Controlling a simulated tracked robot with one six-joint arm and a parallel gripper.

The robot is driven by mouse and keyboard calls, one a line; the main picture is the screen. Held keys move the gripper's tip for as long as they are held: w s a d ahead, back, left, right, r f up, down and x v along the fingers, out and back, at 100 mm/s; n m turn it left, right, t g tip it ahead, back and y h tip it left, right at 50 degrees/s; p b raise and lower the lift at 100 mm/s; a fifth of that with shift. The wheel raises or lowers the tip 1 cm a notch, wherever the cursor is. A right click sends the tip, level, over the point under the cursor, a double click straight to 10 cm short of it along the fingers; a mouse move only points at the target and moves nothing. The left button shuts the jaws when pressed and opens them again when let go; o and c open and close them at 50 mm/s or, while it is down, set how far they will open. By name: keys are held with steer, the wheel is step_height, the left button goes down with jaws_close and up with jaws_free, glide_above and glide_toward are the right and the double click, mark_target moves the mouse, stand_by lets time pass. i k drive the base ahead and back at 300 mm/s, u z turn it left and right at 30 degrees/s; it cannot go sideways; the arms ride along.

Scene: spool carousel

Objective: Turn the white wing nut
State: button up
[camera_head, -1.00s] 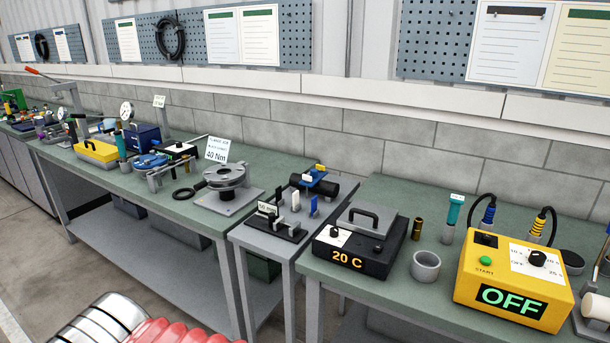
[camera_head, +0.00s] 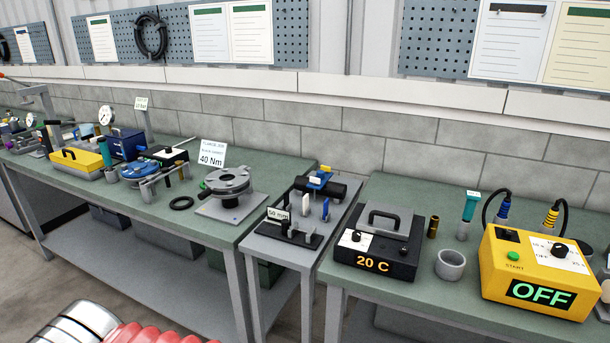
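I cannot make out a white wing nut for certain in the head view. On the narrow grey stand in the middle, a small upright white piece (camera_head: 306,205) stands near a blue one (camera_head: 325,209); its shape is too small to tell. A pale white part (camera_head: 605,291) shows at the right edge, cut off by the frame. My gripper is not in view.
A grey flange assembly (camera_head: 228,184) with a "40 Nm" card (camera_head: 211,154) stands on the left bench. A black "20 C" box (camera_head: 375,262) and a yellow "OFF" box (camera_head: 535,270) stand on the right bench. A grey cup (camera_head: 450,264) sits between them.

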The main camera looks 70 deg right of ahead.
mark_target(315, 181)
steer(key=u, duration=0.05)
steer(key=i, duration=1.1)
steer(key=z, duration=2.9)
steer(key=i, duration=0.1)
steer(key=z, duration=0.35)
